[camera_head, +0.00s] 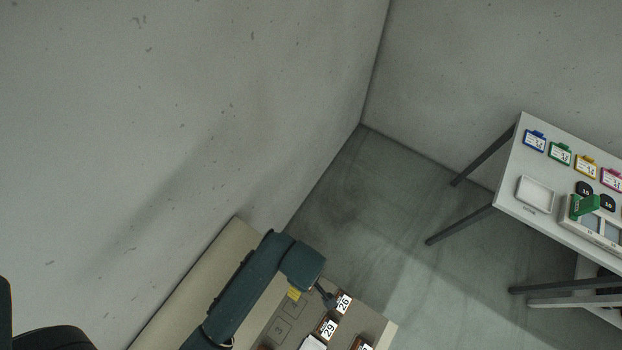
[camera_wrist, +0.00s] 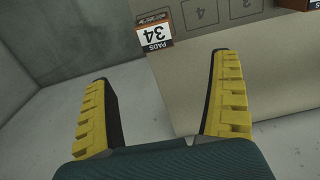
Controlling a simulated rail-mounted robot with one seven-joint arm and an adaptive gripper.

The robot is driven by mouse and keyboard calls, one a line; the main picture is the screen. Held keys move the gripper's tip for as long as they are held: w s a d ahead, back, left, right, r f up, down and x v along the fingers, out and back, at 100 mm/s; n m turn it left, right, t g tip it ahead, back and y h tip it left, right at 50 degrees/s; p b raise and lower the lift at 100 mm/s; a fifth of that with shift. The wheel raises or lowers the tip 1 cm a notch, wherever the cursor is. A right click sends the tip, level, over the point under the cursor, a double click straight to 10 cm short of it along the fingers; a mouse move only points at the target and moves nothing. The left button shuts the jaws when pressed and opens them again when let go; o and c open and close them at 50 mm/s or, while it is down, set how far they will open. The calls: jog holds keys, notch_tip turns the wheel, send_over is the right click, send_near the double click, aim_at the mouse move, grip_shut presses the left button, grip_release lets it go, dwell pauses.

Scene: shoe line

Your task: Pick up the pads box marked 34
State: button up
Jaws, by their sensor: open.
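The pads box marked 34 (camera_wrist: 154,31) shows at the top of the wrist view, near the corner of a beige surface. Its white label reads "PADS 34" upside down, with a brown and black part above it. My gripper (camera_wrist: 165,90) is open and empty, its two yellow-padded fingers spread apart. The box lies beyond the fingertips, between their lines and apart from both.
Outlined numbered squares (camera_wrist: 202,12) are beside the 34 box. A white table (camera_head: 510,190) with coloured tags stands at right. Open floor lies between.

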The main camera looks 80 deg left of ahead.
jog(key=f, duration=0.9)
jog(key=f+b, duration=0.1)
jog(key=f, duration=0.4)
jog(key=shift+w+a+f, duration=0.1)
jog(key=shift+w+f, duration=0.05)
jog(key=shift+w, duration=0.25)
jog(key=c, duration=1.3)
